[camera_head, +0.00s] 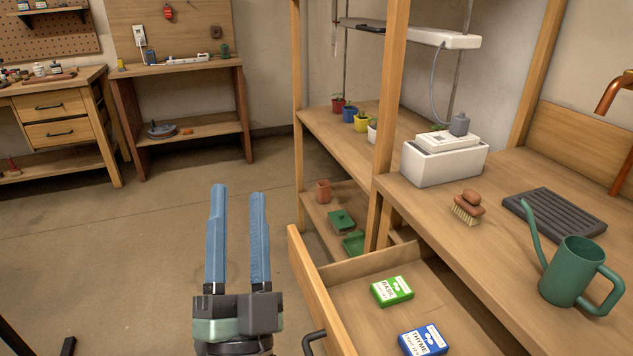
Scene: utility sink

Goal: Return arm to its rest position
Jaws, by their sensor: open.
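My gripper (238,192) is in the lower middle of the head view, with two long blue fingers pointing up and away from me. The fingers are parallel with a clear gap between them, and nothing is between them. The gripper is over the open floor, just left of an open wooden drawer (294,262), and appears apart from it. Most of my arm is below the picture's edge.
The open drawer holds a green basil packet (392,291) and a blue thyme packet (423,341). A green watering can (572,272), brush (467,208) and ridged grey tray (555,215) are on the counter (440,200).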

